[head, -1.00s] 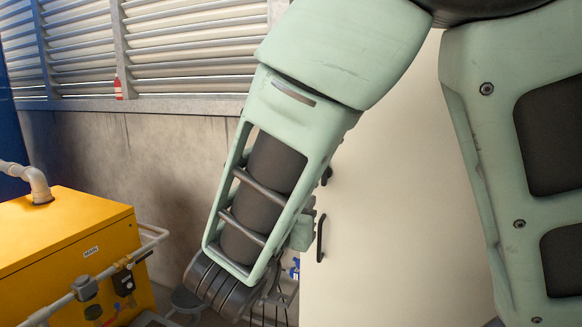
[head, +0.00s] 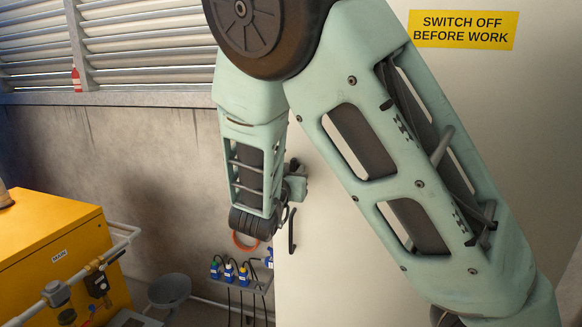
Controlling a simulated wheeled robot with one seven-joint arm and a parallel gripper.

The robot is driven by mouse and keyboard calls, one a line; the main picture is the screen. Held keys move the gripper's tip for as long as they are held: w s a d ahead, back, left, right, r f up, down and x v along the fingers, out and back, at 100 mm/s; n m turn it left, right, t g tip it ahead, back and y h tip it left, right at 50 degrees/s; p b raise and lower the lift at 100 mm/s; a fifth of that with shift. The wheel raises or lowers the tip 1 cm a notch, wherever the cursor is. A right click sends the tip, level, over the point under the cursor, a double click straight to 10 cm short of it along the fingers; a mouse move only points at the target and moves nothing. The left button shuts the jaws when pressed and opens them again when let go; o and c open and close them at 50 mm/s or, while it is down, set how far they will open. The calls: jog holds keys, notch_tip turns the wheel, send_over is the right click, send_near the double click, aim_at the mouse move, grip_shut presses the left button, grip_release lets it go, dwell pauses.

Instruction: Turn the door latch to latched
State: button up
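The cream cabinet door (head: 345,265) fills the middle and right of the head view, partly behind my arm. A dark vertical bar handle (head: 291,231) stands on the door near its left edge. My gripper (head: 286,208) is at this left edge, just above the bar handle, small and mostly behind my wrist. The door latch cannot be made out; my wrist and gripper cover the area above the handle. I cannot tell whether the fingers touch anything or how far apart they are.
A yellow sign (head: 463,30) is on the upper door. A yellow unit marked MAIN (head: 50,235) with pipes stands at left. Several blue bottles (head: 229,272) sit on a small rack left of the door. A grey round stool (head: 169,290) stands nearby.

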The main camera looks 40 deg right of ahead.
jog(key=shift+w+d, duration=0.25)
jog(key=shift+d, duration=0.05)
jog(key=shift+c, duration=0.3)
jog(key=c, duration=0.6)
jog(key=shift+f+m+b, duration=0.15)
jog(key=shift+m+b, duration=0.15)
jog(key=shift+b, duration=0.1)
jog(key=m+b, duration=0.5)
jog(key=b, duration=0.3)
jog(key=m+b, duration=0.6)
jog(key=b, duration=0.2)
jog(key=m+b, duration=0.6)
jog(key=b, duration=0.3)
jog(key=shift+s+d+f, duration=0.2)
jog(key=shift+s+f, duration=0.05)
jog(key=shift+r+m, duration=0.1)
jog(key=shift+m, duration=0.2)
